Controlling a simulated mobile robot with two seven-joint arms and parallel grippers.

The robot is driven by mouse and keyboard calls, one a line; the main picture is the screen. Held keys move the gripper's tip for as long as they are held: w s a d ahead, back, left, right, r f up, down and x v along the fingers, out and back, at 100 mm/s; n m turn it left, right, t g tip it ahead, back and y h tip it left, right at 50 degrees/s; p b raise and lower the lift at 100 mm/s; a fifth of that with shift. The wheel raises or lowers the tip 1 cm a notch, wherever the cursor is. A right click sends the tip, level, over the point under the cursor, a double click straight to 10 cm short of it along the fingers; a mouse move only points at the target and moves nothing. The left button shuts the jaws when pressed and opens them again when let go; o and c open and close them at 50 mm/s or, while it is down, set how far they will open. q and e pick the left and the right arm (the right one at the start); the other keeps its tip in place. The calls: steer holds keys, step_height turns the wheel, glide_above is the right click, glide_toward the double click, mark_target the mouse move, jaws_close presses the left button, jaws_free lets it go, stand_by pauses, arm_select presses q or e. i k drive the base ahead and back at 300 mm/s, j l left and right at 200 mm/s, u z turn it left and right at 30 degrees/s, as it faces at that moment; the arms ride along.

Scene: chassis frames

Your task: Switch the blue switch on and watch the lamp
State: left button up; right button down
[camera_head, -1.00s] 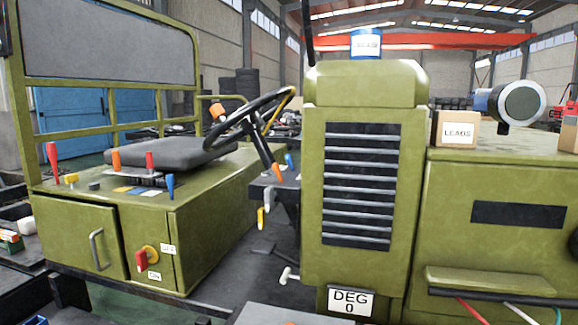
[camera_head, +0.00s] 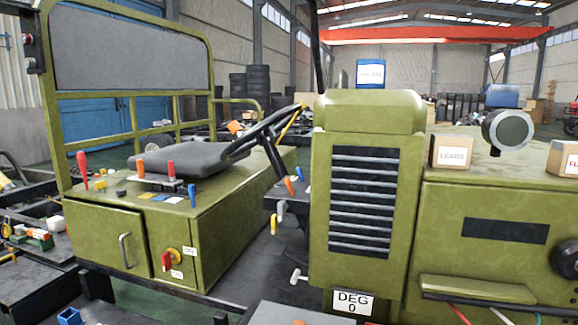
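Several blue parts show on the olive chassis, and I cannot tell which is the blue switch. A blue-handled lever (camera_head: 192,194) stands upright at the front right corner of the left box's top. A smaller blue lever (camera_head: 299,172) is on the dash beside the steering wheel, with an orange one next to it. A round grey lamp (camera_head: 508,132) with a pale rim sits on top of the right-hand body. Its face looks grey, and I cannot see it glow. Neither of my grippers is in view.
A red rotary switch (camera_head: 168,262) is on the left box's front. Red and orange levers, the seat (camera_head: 185,160) and the steering wheel (camera_head: 262,135) crowd that side. Cardboard boxes, one marked LEADS (camera_head: 450,152), flank the lamp. The grille housing (camera_head: 365,195) stands between.

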mark_target(299, 171)
steer(key=i+j, duration=0.1)
steer(key=j, duration=0.35)
steer(key=i+j, duration=0.1)
steer(key=j, duration=0.4)
steer(key=i+j, duration=0.1)
steer(key=j, duration=0.35)
steer(key=i+j, duration=0.15)
steer(key=j, duration=0.3)
steer(key=i+j, duration=0.1)
steer(key=j, duration=0.4)
steer(key=i+j, duration=0.1)
steer(key=j, duration=0.35)
steer(key=i+j, duration=0.1)
steer(key=j, duration=0.35)
steer(key=i+j, duration=0.1)
steer(key=j, duration=0.35)
